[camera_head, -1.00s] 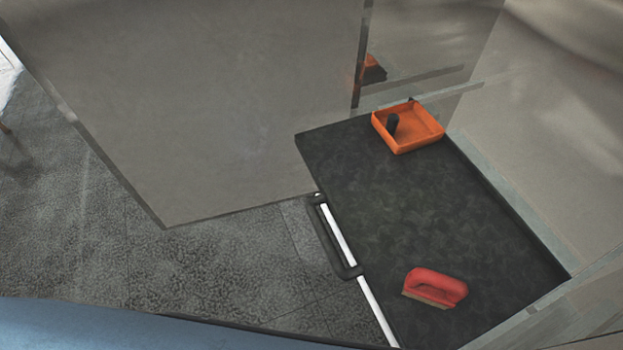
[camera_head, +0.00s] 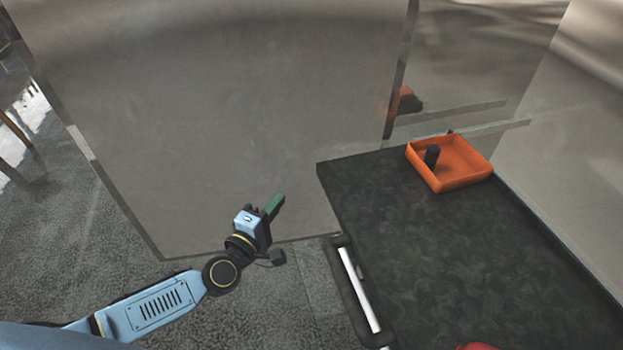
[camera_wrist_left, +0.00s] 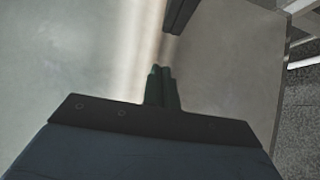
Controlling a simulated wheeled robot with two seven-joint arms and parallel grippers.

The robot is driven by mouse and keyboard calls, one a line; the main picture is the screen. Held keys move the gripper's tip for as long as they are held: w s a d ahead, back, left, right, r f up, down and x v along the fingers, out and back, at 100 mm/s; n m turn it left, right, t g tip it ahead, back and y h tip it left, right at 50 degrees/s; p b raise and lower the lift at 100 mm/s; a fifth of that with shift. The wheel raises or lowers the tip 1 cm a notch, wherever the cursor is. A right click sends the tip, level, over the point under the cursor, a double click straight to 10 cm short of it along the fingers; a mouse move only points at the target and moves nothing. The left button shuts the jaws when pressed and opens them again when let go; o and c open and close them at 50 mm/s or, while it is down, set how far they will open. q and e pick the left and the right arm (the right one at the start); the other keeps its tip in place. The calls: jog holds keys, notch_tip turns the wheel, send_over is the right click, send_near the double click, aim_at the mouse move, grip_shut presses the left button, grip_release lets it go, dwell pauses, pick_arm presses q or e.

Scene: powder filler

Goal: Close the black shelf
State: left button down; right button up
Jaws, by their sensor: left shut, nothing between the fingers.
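The black shelf (camera_head: 430,240) is pulled out at the right of the head view, with a dark bar handle (camera_head: 352,295) along its left front edge. My left gripper (camera_head: 276,203) is in front of the grey metal panel, left of the shelf and apart from its handle. Its green fingers are shut and empty; they also show in the left wrist view (camera_wrist_left: 160,86), against a pale panel. My right gripper is in neither view.
An orange tray (camera_head: 450,162) with a dark object in it sits at the shelf's back corner. A red item (camera_head: 477,346) is cut off at the bottom edge. A large grey panel (camera_head: 220,100) stands behind my left arm.

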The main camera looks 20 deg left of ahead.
pick_arm(q)
jog(key=b, duration=0.1)
send_near(318, 168)
jog(key=w+a, duration=0.2)
jog(key=w, duration=0.2)
jog(key=d, duration=0.1)
jog(key=w+d, duration=0.1)
jog(key=d, duration=0.1)
jog(key=shift+w+r, duration=0.2)
jog(key=shift+w, duration=0.1)
jog(key=shift+d, duration=0.1)
